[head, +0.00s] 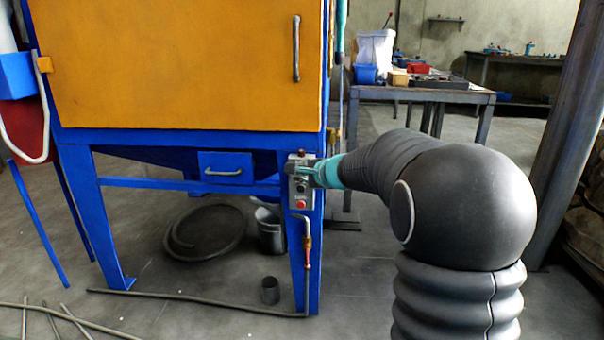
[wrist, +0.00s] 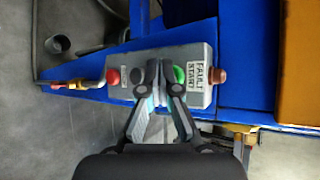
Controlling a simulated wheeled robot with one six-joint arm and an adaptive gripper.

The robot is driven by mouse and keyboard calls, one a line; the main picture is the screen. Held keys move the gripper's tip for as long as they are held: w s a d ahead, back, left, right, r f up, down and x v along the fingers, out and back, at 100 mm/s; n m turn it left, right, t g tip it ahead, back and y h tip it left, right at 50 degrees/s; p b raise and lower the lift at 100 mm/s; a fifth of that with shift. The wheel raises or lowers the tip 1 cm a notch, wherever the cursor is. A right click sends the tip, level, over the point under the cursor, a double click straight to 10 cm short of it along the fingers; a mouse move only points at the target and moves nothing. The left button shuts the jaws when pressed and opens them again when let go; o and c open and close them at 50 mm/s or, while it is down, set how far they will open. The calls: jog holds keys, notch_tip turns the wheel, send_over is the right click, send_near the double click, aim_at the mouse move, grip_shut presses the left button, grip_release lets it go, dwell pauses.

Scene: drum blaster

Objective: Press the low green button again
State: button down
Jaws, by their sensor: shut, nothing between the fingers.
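The grey control box (head: 299,192) is on the blue front leg of the cabinet. In the wrist view the box (wrist: 203,98) lies sideways. Its green button (wrist: 180,74) shows partly behind my gripper's right finger. A dark button (wrist: 138,75) is left of the fingers and a red button (wrist: 113,76) farther left. My gripper (wrist: 159,68) is shut and empty, with its fingertips in front of the box beside the green button. In the head view my gripper (head: 313,172) reaches the box from the right and hides part of its face. I cannot tell whether the fingertips touch.
A label reading FAULT START (wrist: 195,76) and a reddish lamp (wrist: 217,75) are right of the green button. A blue drawer (head: 226,170) is to the left. A workbench (head: 420,95) stands behind.

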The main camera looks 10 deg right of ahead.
jog(key=shift+w+d, duration=0.15)
jog(key=shift+w, duration=0.25)
dwell(0.7)
dwell(0.3)
jog(key=shift+s+a+b, duration=0.3)
jog(key=shift+s+b, duration=0.2)
jog(key=shift+s, duration=0.35)
jog(key=shift+s, duration=0.1)
jog(key=shift+s+a+b, duration=0.15)
jog(key=shift+s+a, duration=0.1)
jog(key=shift+s, duration=0.5)
jog(key=shift+s+a+b, duration=0.2)
jog(key=shift+s+a, duration=0.05)
jog(key=shift+s, duration=0.5)
jog(key=shift+s+a+b, duration=0.15)
jog(key=shift+s+a, duration=0.1)
jog(key=shift+s, duration=0.5)
